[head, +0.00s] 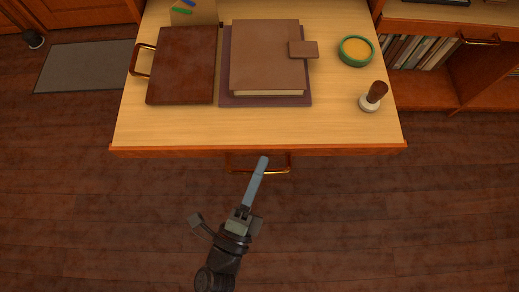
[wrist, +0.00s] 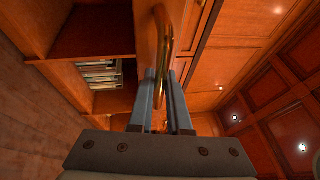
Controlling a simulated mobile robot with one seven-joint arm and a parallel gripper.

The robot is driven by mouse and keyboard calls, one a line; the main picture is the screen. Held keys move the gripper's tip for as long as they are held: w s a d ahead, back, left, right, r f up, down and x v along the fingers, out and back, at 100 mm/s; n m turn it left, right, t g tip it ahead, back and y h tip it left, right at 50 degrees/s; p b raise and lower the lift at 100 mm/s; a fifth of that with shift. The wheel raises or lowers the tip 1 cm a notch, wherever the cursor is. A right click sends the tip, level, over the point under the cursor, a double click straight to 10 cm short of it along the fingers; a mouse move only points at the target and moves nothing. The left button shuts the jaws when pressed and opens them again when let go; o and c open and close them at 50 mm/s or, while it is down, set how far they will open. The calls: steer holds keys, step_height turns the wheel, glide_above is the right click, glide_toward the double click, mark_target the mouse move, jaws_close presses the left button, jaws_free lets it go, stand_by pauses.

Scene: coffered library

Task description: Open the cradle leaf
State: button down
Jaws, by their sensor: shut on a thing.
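A brass bar handle (head: 277,169) is fixed below the front edge of a pale wood top (head: 330,125); this appears to be the leaf, though I cannot tell for sure. My gripper (head: 261,170) reaches it from below in the head view. In the wrist view the brass handle (wrist: 168,40) runs down to between the two grey fingers of my gripper (wrist: 164,95), which are shut on it. The fingers hide the part of the handle they hold. The wood panel (wrist: 146,40) that bears the handle stands close beside the fingers.
On the top lie a brown board (head: 183,70) with a brass handle at its left, a brown book (head: 264,50) on a purple mat (head: 228,98), a green bowl (head: 356,51) and a stamp (head: 370,101). Clear wooden floor (head: 380,220) lies in front.

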steer(key=c, duration=0.9)
jaws_free()
steer(key=shift+o, duration=0.2)
steer(key=p+v, duration=0.1)
steer(key=v, duration=1.2)
